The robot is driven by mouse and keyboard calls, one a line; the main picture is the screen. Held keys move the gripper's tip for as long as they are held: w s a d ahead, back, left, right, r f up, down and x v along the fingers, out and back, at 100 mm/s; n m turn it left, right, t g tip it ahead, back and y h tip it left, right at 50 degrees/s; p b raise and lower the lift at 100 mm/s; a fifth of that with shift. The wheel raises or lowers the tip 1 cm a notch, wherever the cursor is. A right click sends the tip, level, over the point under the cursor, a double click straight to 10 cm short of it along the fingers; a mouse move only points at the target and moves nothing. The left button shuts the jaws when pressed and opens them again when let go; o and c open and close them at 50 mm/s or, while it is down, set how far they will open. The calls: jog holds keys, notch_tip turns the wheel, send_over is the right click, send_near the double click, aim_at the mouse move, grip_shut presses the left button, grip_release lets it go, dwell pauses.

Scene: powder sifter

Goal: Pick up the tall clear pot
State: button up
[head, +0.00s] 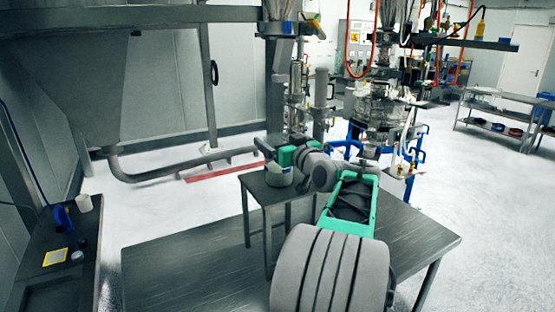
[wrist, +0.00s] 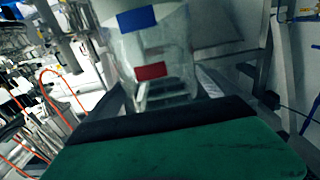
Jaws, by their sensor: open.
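The tall clear pot (wrist: 152,52) fills the upper middle of the wrist view, with a blue label and a red label on its side. In the head view a pale part of the pot (head: 279,179) shows on the small dark table (head: 262,189), below my gripper (head: 267,151). My gripper is open, its two dark fingers reaching forward on either side of the pot in the wrist view. I cannot tell whether they touch it. My gripper hides the pot's upper part in the head view.
A larger dark table (head: 175,262) spreads in front. A side bench (head: 50,285) at left carries a white cup (head: 84,203), a blue item (head: 63,217) and a yellow card (head: 55,257). Pipework and machinery (head: 380,112) stand behind. The floor at right is clear.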

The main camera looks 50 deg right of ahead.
jog(key=x, duration=0.2)
jog(key=shift+w+d, duration=0.1)
jog(key=shift+w, duration=0.25)
jog(key=shift+c, duration=0.3)
jog(key=c, duration=2)
